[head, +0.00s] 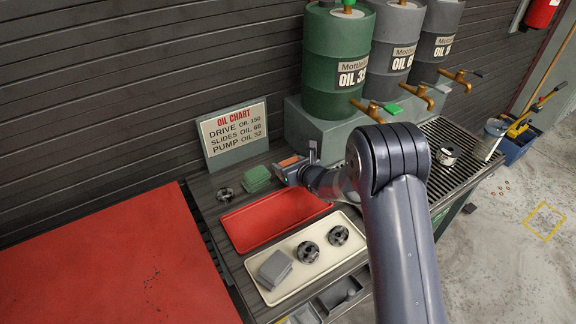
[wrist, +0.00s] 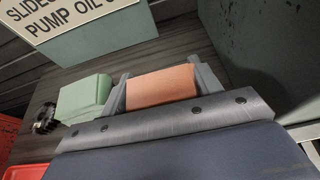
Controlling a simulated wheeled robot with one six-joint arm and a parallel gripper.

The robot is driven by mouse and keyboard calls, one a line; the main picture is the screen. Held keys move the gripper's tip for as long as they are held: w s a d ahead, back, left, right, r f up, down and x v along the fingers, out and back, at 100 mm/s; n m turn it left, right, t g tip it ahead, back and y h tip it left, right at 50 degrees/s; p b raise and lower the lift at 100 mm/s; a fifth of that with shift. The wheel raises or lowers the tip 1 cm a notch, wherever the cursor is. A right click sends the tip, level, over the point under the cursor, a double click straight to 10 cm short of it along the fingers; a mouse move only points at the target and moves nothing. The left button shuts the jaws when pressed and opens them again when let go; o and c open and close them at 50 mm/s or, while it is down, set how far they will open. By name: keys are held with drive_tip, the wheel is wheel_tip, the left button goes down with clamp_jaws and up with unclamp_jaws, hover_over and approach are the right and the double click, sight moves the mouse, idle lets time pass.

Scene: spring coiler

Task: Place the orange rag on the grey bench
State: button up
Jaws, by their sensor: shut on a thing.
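The orange rag (head: 289,161) is a small folded block between the fingers of my gripper (head: 297,168), at the back of the grey bench (head: 207,188). In the wrist view the rag (wrist: 162,84) sits between two grey fingers that press on its sides. The bench's dark slatted top (wrist: 175,42) shows behind it. I cannot tell whether the rag's underside touches the bench. A folded green rag (head: 256,179) lies on the bench to the left of my gripper; it also shows in the wrist view (wrist: 84,98).
An oil chart sign (head: 234,136) stands behind. A red tray (head: 250,240) and a cream tray (head: 258,268) with a grey rag (head: 275,270) and two dark round parts lie in front. Another round part (head: 224,195) is on the bench. A drum stand (head: 330,133) rises at the right.

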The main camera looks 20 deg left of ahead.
drive_tip(key=shift+f, duration=0.35)
drive_tip(key=shift+f, duration=0.15)
drive_tip(key=o, duration=0.9)
drive_tip(key=shift+o, duration=0.2)
drive_tip(key=shift+s+d+r, duration=0.1)
drive_tip(key=shift+r, duration=0.15)
drive_tip(key=b+v, duration=0.1)
drive_tip(key=v, duration=1)
drive_tip(key=shift+s+d+b, duration=0.3)
drive_tip(key=shift+b, duration=0.1)
drive_tip(key=shift+r, duration=0.1)
